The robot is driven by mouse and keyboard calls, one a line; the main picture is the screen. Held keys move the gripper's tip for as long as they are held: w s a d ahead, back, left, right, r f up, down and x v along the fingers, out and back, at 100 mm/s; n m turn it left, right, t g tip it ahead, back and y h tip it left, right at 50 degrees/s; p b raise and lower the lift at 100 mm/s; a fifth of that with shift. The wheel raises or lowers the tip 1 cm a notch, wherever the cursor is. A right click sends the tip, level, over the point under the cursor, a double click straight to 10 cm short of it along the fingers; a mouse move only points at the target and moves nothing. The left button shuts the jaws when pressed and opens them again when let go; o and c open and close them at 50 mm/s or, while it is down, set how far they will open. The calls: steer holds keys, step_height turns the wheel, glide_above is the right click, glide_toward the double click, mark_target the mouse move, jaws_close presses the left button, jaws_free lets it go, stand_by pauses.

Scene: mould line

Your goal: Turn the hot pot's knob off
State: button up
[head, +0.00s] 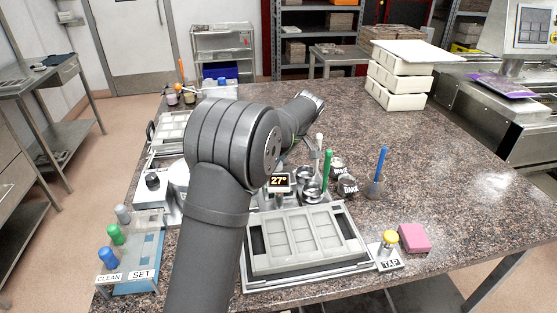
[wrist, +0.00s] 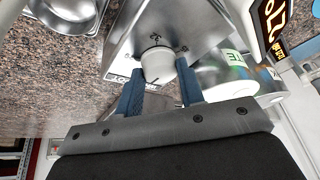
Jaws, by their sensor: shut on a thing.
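The hot pot's pale round knob (wrist: 156,58) sits on the metal front of a housing (wrist: 196,22) in the wrist view. My gripper (wrist: 160,72) has its two blue fingers on either side of the knob, shut on it. A small dark mark shows near the knob's edge. A label beside it is partly covered by a finger, so I cannot read it all. In the head view my arm hides the gripper and the knob. A display (head: 279,181) reading 27° shows just right of my arm.
A tray mould (head: 305,236) lies at the table's front. Small metal pots (head: 311,190), a holder with a blue stick (head: 377,185), a pink block (head: 414,238) and a yellow-topped tap piece (head: 390,240) stand nearby. The table's right side is mostly clear.

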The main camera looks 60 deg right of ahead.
steer(key=shift+n+y, duration=0.3)
steer(key=shift+n, duration=0.4)
steer(key=shift+f, duration=0.1)
steer(key=o, duration=1)
steer(key=v, duration=1.7)
steer(key=shift+r, duration=0.3)
steer(key=shift+f, duration=0.1)
